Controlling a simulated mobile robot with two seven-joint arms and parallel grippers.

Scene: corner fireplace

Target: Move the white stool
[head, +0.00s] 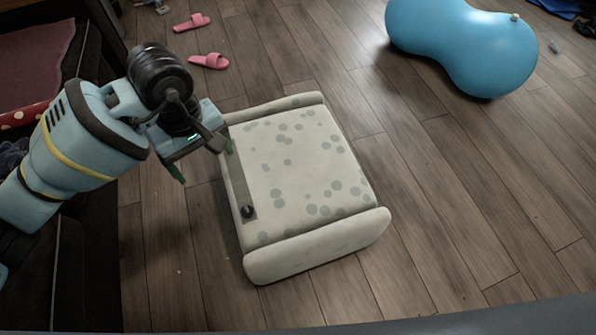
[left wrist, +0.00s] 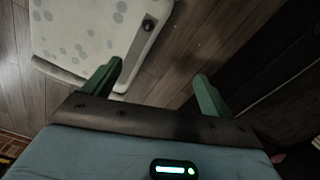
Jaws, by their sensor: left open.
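The white stool (head: 310,165) stands on the wooden floor in the middle of the head view. It has a cream seat with grey spots, raised padded ends, and a grey strip with a dark knob along its left edge. My left gripper (head: 204,162) is at the stool's left edge, with one fingertip close to that edge; I cannot tell whether it touches. In the left wrist view the stool (left wrist: 85,35) is at the upper left, and the open, empty fingers of the left gripper (left wrist: 160,82) show bare floor between them. My right gripper is not in view.
A blue peanut-shaped ball (head: 463,45) lies at the upper right. Pink slippers (head: 209,61) lie at the upper left. Dark furniture (head: 90,270) lines the left side. The floor right of the stool is clear.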

